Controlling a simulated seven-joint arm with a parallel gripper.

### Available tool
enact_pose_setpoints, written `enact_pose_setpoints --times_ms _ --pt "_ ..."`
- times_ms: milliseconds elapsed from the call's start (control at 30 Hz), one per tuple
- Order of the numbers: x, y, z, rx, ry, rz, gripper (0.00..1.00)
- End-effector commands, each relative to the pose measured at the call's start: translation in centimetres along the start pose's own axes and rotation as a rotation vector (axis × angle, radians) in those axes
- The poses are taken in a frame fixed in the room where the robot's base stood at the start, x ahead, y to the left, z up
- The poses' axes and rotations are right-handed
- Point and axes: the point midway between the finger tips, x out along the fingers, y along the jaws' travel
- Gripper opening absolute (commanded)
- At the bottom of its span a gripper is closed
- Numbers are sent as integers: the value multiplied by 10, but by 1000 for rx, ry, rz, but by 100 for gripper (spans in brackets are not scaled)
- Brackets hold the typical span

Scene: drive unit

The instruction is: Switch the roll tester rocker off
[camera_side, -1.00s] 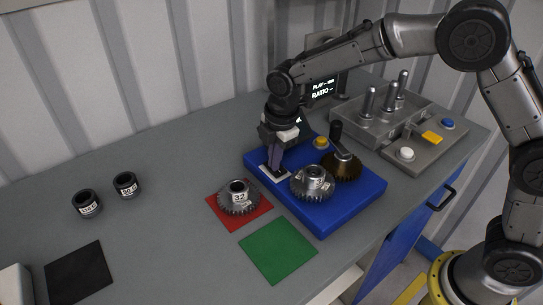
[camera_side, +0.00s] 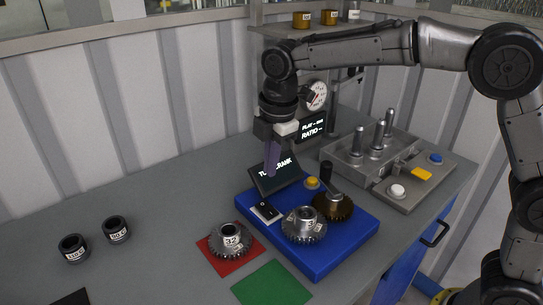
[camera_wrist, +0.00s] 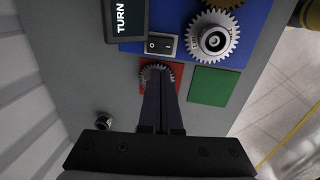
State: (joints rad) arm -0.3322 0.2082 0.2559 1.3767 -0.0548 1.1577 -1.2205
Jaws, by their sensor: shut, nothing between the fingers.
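The roll tester is a blue base (camera_side: 335,243) on the grey bench. Its black rocker (camera_side: 265,210) sits in a pale frame at the base's left corner. It also shows in the wrist view (camera_wrist: 161,44), with white marks on it. I cannot tell which side is pressed. My gripper (camera_side: 271,173) is shut and empty, raised above the base and apart from the rocker, in front of a dark screen (camera_side: 276,180) with white text, partly hidden, that seems to say to turn the crank. In the wrist view my shut fingers (camera_wrist: 159,75) point toward the rocker.
On the base are a steel gear (camera_side: 303,225), a brown gear with a crank (camera_side: 333,207) and a yellow button (camera_side: 312,183). Another gear (camera_side: 231,240) lies on a red mat beside an empty green mat (camera_side: 270,285). A pegged grey fixture (camera_side: 372,160) stands behind right.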

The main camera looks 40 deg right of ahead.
Motion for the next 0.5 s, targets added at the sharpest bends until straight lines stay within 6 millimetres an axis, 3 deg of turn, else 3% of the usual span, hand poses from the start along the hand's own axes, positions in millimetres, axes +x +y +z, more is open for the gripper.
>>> enact_pose_setpoints --times_ms 200,500 --pt "-18 0 0 0 0 0 0" --pt "-20 0 0 0 0 0 0"
